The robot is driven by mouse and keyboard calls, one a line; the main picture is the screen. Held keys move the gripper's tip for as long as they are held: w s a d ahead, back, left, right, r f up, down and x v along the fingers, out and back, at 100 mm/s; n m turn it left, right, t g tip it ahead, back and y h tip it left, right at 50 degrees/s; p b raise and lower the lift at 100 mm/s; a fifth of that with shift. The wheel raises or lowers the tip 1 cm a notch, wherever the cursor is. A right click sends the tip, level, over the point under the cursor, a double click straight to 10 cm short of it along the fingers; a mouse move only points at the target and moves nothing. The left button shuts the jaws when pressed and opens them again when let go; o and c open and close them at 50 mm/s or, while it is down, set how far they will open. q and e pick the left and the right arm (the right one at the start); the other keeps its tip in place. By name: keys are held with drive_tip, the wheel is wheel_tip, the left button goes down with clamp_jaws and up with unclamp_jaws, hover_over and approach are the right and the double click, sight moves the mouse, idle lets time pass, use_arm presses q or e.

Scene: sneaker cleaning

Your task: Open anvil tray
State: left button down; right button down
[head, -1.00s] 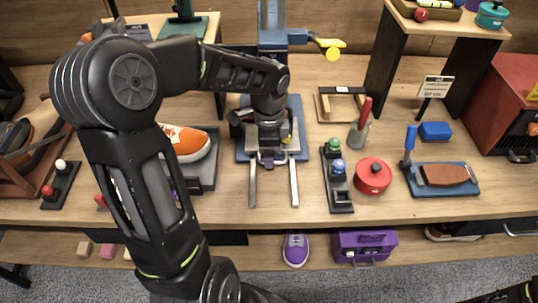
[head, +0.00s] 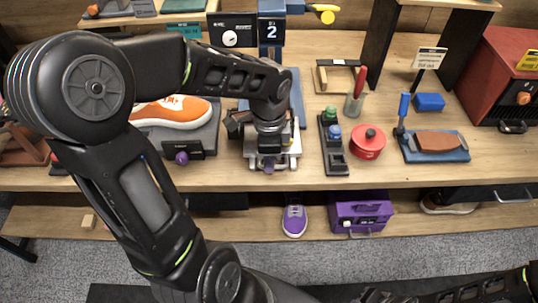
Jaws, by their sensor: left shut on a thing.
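The anvil tray (head: 292,160) is a pale tray with a purple knob (head: 268,168) at its front. It sits at the front ends of two rails below the blue press (head: 270,32), close to the table's front edge. My left gripper (head: 268,158) comes down over the tray from the left and is shut at the purple knob. The fingertips are small and partly hidden by the gripper body. The middle of the tray and most of the rails are hidden under my gripper. My right gripper is not in view.
An orange sneaker (head: 170,111) rests on a dark stand at left, with another purple knob (head: 182,158). Right of the tray are a black bottle holder (head: 334,158), a red pot (head: 368,142) and a blue brush board (head: 460,154). A purple sneaker (head: 295,220) lies on the lower shelf.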

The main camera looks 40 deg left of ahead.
use_arm(q)
drive_tip(key=shift+w, duration=0.1)
drive_tip(key=c, duration=1.5)
unclamp_jaws()
wheel_tip(320, 180, up, 8)
drive_tip(key=shift+f, duration=0.1)
